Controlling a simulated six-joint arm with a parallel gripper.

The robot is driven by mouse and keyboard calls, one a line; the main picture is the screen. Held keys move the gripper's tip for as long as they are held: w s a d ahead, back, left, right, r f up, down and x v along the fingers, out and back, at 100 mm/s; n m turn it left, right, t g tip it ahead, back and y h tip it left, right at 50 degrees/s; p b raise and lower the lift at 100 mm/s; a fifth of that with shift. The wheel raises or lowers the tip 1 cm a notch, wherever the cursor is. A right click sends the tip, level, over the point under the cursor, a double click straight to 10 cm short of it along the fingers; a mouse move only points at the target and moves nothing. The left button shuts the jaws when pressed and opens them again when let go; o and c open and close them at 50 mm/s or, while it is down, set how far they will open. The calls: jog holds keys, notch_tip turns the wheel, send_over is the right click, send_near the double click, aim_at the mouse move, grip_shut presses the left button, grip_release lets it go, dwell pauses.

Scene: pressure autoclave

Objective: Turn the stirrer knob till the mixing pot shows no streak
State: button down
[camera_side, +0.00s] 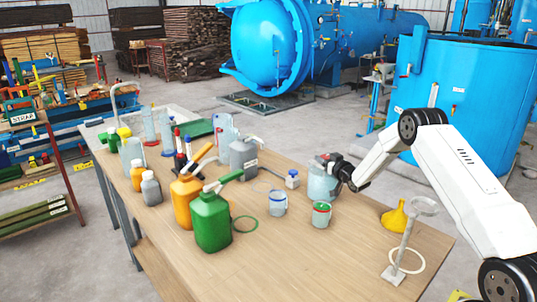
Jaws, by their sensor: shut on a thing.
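A clear, bluish jar (321,184), which looks like the mixing pot, stands upright on the table right of centre. My gripper (330,161) reaches in from the right and is shut at the top of this jar, on what appears to be the stirrer knob. The dark fingers hide most of the knob. The jar is too small in view to tell whether a streak shows in it.
In front of the jar stand a clear cup (278,204) and a cup with green and red (321,215). A small blue-capped bottle (292,179) is left of it. A yellow funnel (394,217) and a stand (394,272) are at right. The front middle of the wooden table (300,262) is clear.

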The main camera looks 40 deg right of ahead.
jog(key=shift+m+g+h, duration=0.4)
jog(key=shift+m+h, duration=0.2)
jog(key=shift+h, duration=0.3)
jog(key=shift+m+g+h, duration=0.9)
jog(key=shift+m+h, duration=0.4)
jog(key=shift+h, duration=0.5)
jog(key=shift+m+g+h, duration=2)
jog(key=shift+g+h, duration=0.2)
jog(key=shift+m+g+h, duration=0.7)
jog(key=shift+m+g, duration=0.5)
jog(key=shift+g, duration=0.55)
jog(key=shift+m+g+h, duration=0.7)
jog(key=shift+m+g, duration=0.5)
jog(key=shift+g, duration=0.55)
jog(key=shift+r+m+g, duration=0.1)
jog(key=shift+m+g, duration=0.4)
jog(key=shift+g, duration=0.3)
jog(key=shift+s+d+m+g, duration=0.1)
jog(key=shift+m+g, duration=1)
jog(key=shift+g, duration=0.6)
jog(key=shift+c, duration=1.3)
grip_release()
jog(key=shift+r, duration=0.1)
jog(key=shift+o, duration=0.9)
